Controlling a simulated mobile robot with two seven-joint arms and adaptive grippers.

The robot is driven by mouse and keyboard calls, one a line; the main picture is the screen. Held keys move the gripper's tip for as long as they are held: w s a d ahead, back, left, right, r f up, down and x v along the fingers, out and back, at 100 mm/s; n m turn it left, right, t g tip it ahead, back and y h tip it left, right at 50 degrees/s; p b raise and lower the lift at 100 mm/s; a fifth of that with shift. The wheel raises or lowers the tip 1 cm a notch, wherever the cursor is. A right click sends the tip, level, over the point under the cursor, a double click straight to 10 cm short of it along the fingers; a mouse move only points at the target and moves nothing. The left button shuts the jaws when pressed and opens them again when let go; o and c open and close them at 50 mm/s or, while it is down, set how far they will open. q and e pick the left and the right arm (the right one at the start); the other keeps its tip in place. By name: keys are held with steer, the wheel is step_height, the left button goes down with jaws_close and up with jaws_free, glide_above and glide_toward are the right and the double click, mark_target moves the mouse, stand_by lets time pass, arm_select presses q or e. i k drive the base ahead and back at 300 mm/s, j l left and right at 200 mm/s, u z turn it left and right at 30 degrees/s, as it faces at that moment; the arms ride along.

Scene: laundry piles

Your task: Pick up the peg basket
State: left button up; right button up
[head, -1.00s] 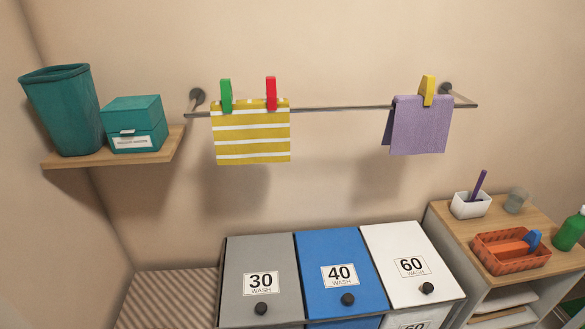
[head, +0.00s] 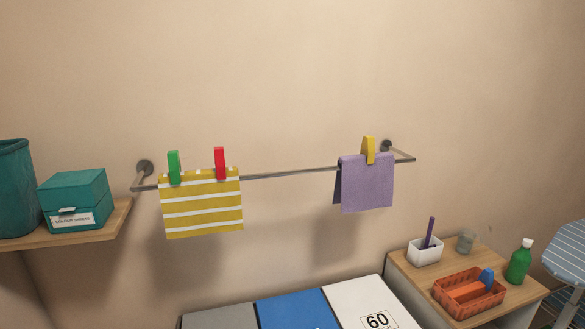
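The peg basket (head: 470,297) is an orange-red open basket on the wooden top of a low cabinet at the lower right of the head view.
On the same cabinet top (head: 520,291) stand a white pot (head: 425,253) with a purple stick, a glass (head: 466,242) and a green bottle (head: 519,262). An ironing board (head: 568,255) is at the right edge. Lidded bins (head: 290,309) stand left of the cabinet.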

mark_target(459, 294)
steer(key=l+z, duration=0.1)
steer(key=l, duration=0.55)
steer(key=i+l+z, duration=0.1)
steer(key=l, duration=0.55)
steer(key=i+l+z, duration=0.1)
steer(key=l, duration=0.55)
